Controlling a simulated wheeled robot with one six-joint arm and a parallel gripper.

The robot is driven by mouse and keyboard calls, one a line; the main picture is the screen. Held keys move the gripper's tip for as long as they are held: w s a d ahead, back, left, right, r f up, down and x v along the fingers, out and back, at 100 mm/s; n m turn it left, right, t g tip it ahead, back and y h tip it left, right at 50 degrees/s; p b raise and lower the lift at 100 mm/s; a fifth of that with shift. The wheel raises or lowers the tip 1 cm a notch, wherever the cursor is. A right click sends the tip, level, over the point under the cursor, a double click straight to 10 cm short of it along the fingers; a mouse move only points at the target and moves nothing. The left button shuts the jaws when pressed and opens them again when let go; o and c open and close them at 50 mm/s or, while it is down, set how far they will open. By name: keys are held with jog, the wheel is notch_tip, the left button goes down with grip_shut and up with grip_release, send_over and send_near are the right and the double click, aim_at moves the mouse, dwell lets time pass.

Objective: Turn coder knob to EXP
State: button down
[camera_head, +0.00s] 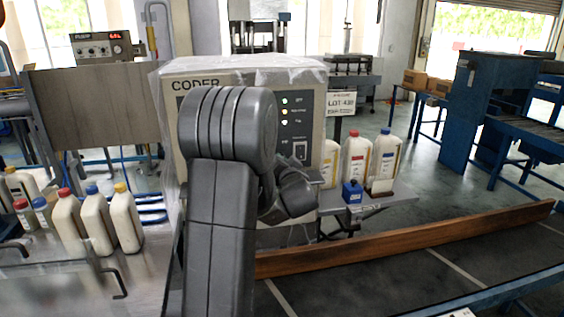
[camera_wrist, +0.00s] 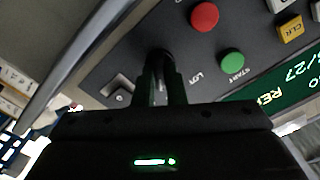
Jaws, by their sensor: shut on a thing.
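The coder (camera_head: 300,95) is a pale box labelled CODER, standing behind my arm in the head view. Its dark panel (camera_wrist: 255,68) fills much of the wrist view, tilted. My gripper (camera_wrist: 160,88) is shut on a dark knob (camera_wrist: 161,60) on this panel, left of the green START button (camera_wrist: 231,61). A LOT label is printed beside the knob. The knob's pointer and any EXP mark are hidden or too dark to read. In the head view my arm covers the gripper and most of the coder's front.
A red button (camera_wrist: 204,16), a yellow CLR key (camera_wrist: 291,28) and a green display (camera_wrist: 290,85) lie close by on the panel. Bottles (camera_head: 97,222) stand left; a wooden rail (camera_head: 420,238) runs along the conveyor at right.

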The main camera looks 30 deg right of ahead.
jog(key=c, duration=1.5)
grip_release()
jog(key=b+v, duration=0.2)
jog(key=v, duration=1.2)
jog(key=shift+d, duration=0.1)
jog(key=shift+w, duration=0.2)
jog(key=p+x, duration=0.2)
jog(key=x, duration=1.1)
jog(key=shift+w, duration=0.35)
